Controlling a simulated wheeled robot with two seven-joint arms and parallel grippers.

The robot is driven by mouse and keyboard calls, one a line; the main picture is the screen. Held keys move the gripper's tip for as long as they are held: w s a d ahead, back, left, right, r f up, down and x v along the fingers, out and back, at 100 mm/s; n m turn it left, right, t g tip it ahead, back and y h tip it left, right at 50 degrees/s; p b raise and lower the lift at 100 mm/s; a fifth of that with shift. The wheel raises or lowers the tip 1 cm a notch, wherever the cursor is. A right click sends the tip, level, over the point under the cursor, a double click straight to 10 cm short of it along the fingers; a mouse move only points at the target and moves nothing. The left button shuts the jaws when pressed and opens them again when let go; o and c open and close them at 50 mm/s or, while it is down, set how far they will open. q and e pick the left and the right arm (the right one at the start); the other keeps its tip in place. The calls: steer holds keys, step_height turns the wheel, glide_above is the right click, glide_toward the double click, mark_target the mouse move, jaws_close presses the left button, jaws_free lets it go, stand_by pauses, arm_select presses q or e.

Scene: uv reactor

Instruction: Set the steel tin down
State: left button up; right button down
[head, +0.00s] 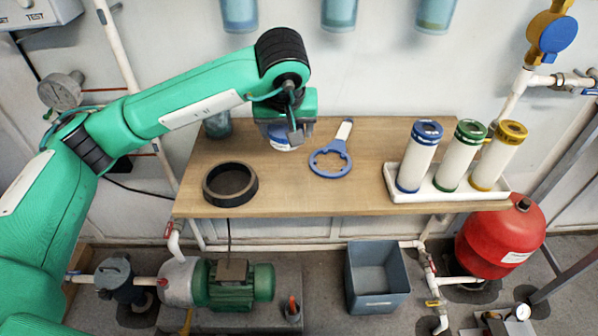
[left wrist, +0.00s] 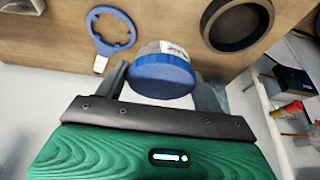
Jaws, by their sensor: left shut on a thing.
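The steel tin (head: 283,141) is small and round, with a blue face and a pale side with a label. In the left wrist view the tin (left wrist: 163,76) sits between my two fingers, its blue face turned toward the camera. My left gripper (head: 287,134) is shut on it, over the back left part of the wooden worktop (head: 290,192). The gripper partly hides the tin in the head view. I cannot tell whether the tin touches the worktop. My right gripper is not in view.
A black ring (head: 230,198) lies to the left and a blue ring wrench (head: 331,163) to the right. A white tray (head: 447,195) with three capped cylinders stands at the right end. The worktop's front middle is clear. A grey bin (head: 377,298) stands below.

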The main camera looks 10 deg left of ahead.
arm_select(q)
step_height(320, 180, down, 14)
steer(key=shift+r, duration=0.1)
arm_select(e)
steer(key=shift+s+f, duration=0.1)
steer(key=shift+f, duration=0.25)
arm_select(q)
steer(key=shift+f, duration=0.2)
steer(key=o, duration=1)
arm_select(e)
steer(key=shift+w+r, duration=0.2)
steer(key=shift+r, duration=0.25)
arm_select(q)
steer(key=shift+r, duration=0.1)
steer(key=shift+r, duration=0.35)
steer(key=v, duration=1.1)
steer(key=shift+s+r, duration=0.1)
steer(key=shift+s, duration=0.1)
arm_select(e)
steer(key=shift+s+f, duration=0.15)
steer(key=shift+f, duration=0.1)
